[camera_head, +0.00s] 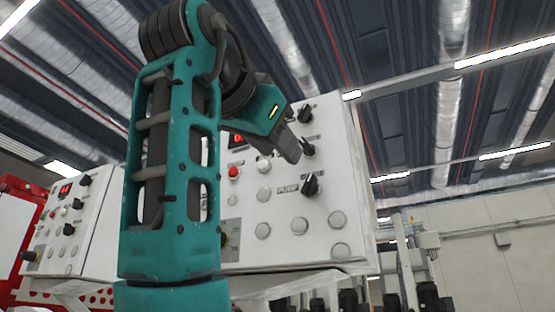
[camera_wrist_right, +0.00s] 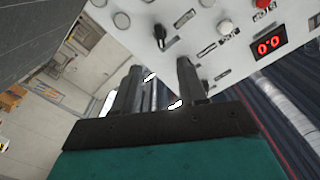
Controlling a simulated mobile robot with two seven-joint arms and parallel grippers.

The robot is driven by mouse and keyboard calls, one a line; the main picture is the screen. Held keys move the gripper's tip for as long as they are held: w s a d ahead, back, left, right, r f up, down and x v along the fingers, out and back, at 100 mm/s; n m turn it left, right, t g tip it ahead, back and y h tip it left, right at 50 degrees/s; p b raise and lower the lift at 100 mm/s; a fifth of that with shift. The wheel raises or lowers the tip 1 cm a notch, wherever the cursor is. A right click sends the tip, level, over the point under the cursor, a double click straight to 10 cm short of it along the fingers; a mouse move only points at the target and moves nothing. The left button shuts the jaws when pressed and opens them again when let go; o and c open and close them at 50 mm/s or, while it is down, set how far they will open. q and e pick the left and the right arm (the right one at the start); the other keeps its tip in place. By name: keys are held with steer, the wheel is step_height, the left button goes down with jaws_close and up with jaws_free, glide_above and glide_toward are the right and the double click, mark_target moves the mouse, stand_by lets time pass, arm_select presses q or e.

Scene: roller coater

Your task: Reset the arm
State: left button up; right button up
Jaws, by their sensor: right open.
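My right arm, teal with dark joints, rises in front of a white control panel (camera_head: 290,240) in the head view. My right gripper (camera_head: 292,150) is at its end, in front of the panel's upper part by the black knobs (camera_head: 311,185). Whether it touches a knob cannot be told from the head view. In the right wrist view, the two dark fingers of the right gripper (camera_wrist_right: 160,80) stand apart with nothing between them. That view also shows the panel (camera_wrist_right: 205,22), tilted, with a black knob (camera_wrist_right: 159,32) beyond the fingers. My left gripper is not in view.
A second white panel (camera_head: 95,235) with a red display and knobs stands at the left, by a red frame (camera_head: 15,192). Dark machine parts (camera_head: 428,297) stand at the lower right. A pale wall (camera_head: 500,255) is behind; ducts run overhead.

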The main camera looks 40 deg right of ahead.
stand_by(0.3)
